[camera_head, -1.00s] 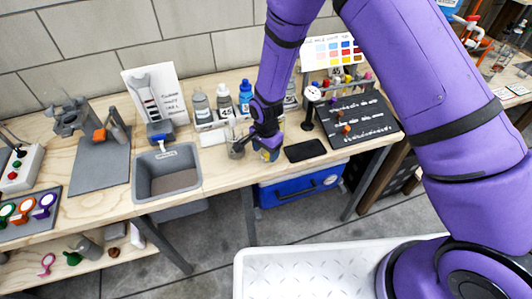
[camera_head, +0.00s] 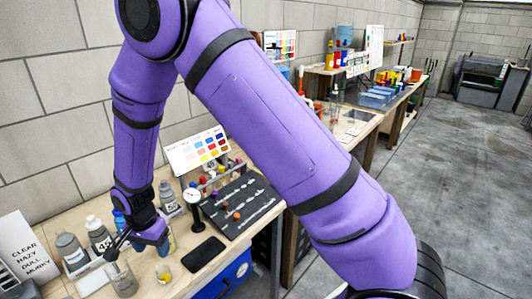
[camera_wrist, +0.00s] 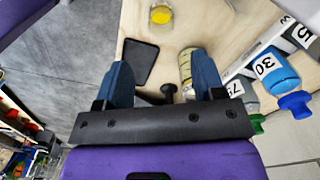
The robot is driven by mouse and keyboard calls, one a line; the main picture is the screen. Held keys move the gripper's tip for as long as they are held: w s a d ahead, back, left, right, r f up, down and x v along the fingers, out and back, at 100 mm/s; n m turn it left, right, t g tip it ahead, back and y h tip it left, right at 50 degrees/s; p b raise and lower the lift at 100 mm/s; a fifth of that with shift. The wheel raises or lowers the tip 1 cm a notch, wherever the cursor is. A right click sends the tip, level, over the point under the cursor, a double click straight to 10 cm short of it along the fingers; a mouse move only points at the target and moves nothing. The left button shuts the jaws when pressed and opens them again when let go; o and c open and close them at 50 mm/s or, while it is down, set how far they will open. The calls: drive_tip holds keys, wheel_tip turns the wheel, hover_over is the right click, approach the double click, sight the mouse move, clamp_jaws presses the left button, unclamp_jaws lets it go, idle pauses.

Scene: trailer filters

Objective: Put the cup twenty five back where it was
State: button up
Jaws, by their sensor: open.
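A small clear cup with yellow contents (camera_head: 163,273) stands on the bench, and it shows at the top of the wrist view (camera_wrist: 161,14). No label reading twenty five is legible on any cup. My gripper (camera_wrist: 160,62) is open, low over the bench, with its two blue fingers apart. A pale cylindrical thing with small marks (camera_wrist: 186,68) shows between the fingers, nearer the right one; I cannot tell its number. The yellow cup lies beyond the fingertips in the wrist view. In the head view my wrist hides much of the finger area.
Labelled bottles stand along the wall, including a blue-topped one marked 30 (camera_wrist: 270,68). A black pad (camera_head: 203,252) and a dark board with small coloured pieces (camera_head: 242,207) lie to the right.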

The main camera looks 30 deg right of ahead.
drive_tip(key=s+d+r+n+t, duration=0.1)
drive_tip(key=s+d+r, duration=0.1)
drive_tip(key=d+r, duration=0.5)
drive_tip(key=s+d+r+n+t, duration=0.1)
drive_tip(key=s+d+r+n, duration=0.15)
drive_tip(key=r, duration=0.75)
drive_tip(key=s+d+r+n, duration=0.1)
drive_tip(key=d+r, duration=0.5)
drive_tip(key=r, duration=0.3)
drive_tip(key=s+d+r+n+t, duration=0.1)
drive_tip(key=s+d+r, duration=0.2)
drive_tip(key=s, duration=0.4)
drive_tip(key=s+d+r+n+t, duration=0.1)
drive_tip(key=s+d+r+n, duration=0.1)
drive_tip(key=s+d, duration=0.3)
drive_tip(key=s+d+r+n+t, duration=0.1)
drive_tip(key=s+d+r, duration=0.2)
drive_tip(key=s+r, duration=0.2)
drive_tip(key=s, duration=0.3)
drive_tip(key=shift+s+d, duration=0.35)
drive_tip(key=shift+d, duration=0.05)
